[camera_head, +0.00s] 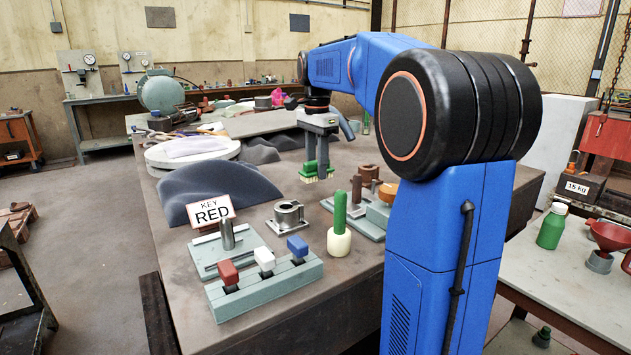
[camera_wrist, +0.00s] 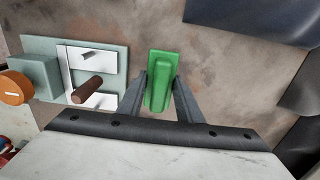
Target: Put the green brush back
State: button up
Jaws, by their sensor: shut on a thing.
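The green brush (camera_head: 312,169) hangs from my gripper (camera_head: 320,150) above the brown table, with its pale bristles facing down. In the wrist view the green brush (camera_wrist: 161,80) lies between the two grey fingers of my gripper (camera_wrist: 161,90), which is shut on it. Its bristles are hidden there. In the head view I cannot tell the exact gap between bristles and tabletop. Another green handle (camera_head: 340,210) stands upright in a cream round base nearer the front of the table.
A grey-green fixture (camera_wrist: 105,52) with a brown peg lies left of the brush. Bare tabletop surrounds the brush.

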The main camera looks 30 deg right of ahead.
aim_at(317, 180)
jog(key=shift+f, duration=2.15)
jog(key=shift+f, duration=0.1)
jog(key=o, duration=1.2)
notch_tip(317, 180, up, 12)
jog(key=shift+f, duration=0.2)
jog(key=shift+r, duration=0.3)
